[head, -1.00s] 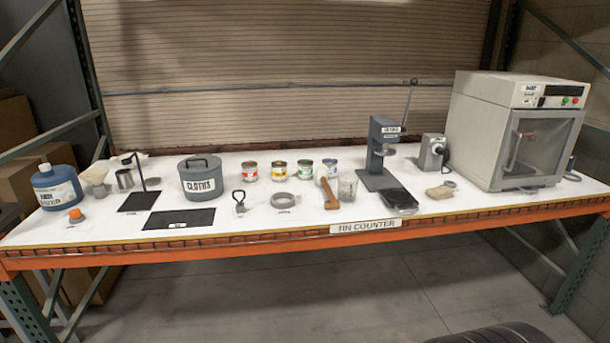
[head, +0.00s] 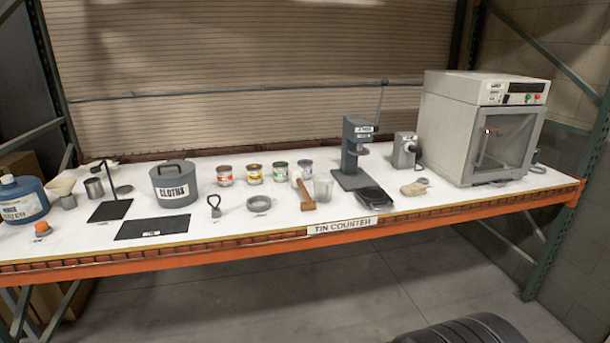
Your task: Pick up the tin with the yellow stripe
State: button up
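The tin with the yellow stripe (head: 254,174) stands upright on the white counter (head: 270,226) in the head view. It is in a row of small tins, between the red-striped tin (head: 224,176) on its left and the green-striped tin (head: 281,172) on its right. A blue-striped tin (head: 305,170) stands at the right end of the row. The tins stand apart with small gaps. My gripper is not in view.
In front of the row are a grey ring (head: 259,204), a black looped tool (head: 214,206), a wooden-handled tool (head: 305,195) and a clear glass (head: 323,190). A grey cloths canister (head: 174,184) stands left, a grey press (head: 354,158) right. A black tyre (head: 462,332) lies on the floor.

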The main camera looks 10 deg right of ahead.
aim_at(254, 178)
jog(key=i+u, duration=0.15)
jog(key=i, duration=0.45)
jog(key=i+u, duration=0.1)
jog(key=i, duration=0.55)
jog(key=i+l+u, duration=0.15)
jog(key=i, duration=0.45)
jog(key=i+l+u, duration=0.15)
jog(key=i, duration=0.45)
